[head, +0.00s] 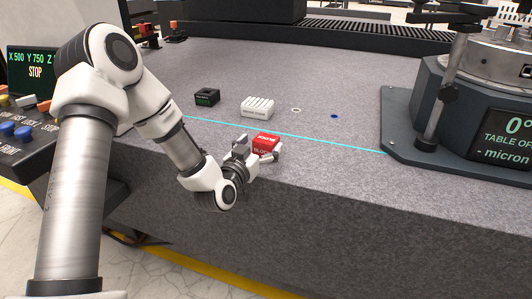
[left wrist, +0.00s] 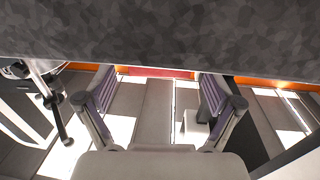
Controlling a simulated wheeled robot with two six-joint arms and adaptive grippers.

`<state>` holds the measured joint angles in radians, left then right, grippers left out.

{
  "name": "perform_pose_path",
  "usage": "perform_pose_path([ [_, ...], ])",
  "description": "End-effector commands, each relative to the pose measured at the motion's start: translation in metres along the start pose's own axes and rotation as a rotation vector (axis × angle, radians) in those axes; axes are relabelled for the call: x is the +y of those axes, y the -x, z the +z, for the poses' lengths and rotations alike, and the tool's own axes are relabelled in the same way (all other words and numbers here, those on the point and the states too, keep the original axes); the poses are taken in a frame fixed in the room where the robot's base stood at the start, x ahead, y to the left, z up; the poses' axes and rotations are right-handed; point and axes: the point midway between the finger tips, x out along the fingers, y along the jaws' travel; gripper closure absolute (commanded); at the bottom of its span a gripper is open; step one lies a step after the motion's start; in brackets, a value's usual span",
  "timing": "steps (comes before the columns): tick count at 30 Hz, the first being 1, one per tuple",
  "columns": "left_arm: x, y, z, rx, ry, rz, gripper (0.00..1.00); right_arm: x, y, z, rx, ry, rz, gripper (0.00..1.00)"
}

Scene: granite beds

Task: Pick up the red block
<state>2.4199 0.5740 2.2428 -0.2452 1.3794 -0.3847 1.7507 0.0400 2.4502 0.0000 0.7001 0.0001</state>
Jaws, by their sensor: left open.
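The red block (head: 266,141), with white lettering, sits on the granite surface (head: 340,165) near its front edge. My left gripper (head: 259,149) is low at the block, with one finger on its left side and the other on its near right side. The fingers are open; whether they touch the block cannot be told. In the left wrist view the two spread fingers of my left gripper (left wrist: 160,79) show, with speckled granite across the top. A red strip (left wrist: 155,72) shows between the fingertips; I cannot tell if it is the block. My right gripper is not in view.
Behind the block are a dark block (head: 207,97), a white grooved block (head: 257,107), a white ring (head: 296,110) and a blue ring (head: 334,116). A rotary table (head: 440,100) stands at right. A control console (head: 25,120) is at left.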

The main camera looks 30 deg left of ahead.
Motion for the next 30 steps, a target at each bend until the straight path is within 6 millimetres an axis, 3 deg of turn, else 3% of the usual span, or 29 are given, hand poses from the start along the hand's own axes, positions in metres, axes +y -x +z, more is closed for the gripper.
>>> perform_pose_path([
  [4, 0.000, -0.020, 0.002, 0.000, -0.002, -0.001, 0.08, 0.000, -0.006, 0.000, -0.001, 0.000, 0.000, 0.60],
  [10, 0.000, -0.021, 0.001, -0.002, 0.000, 0.000, 0.08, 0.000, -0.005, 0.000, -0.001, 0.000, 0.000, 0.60],
  [11, 0.000, -0.021, 0.001, -0.002, 0.000, 0.000, 0.15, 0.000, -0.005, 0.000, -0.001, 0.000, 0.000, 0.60],
  [15, 0.000, -0.021, 0.001, -0.002, 0.000, 0.000, 0.65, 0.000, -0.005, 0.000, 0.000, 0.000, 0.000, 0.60],
  [18, 0.000, -0.021, 0.001, -0.002, 0.000, 0.000, 0.95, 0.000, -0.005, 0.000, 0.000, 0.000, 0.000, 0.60],
  [30, 0.000, -0.023, -0.005, 0.000, -0.001, 0.000, 0.95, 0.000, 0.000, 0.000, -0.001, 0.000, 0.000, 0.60],
])
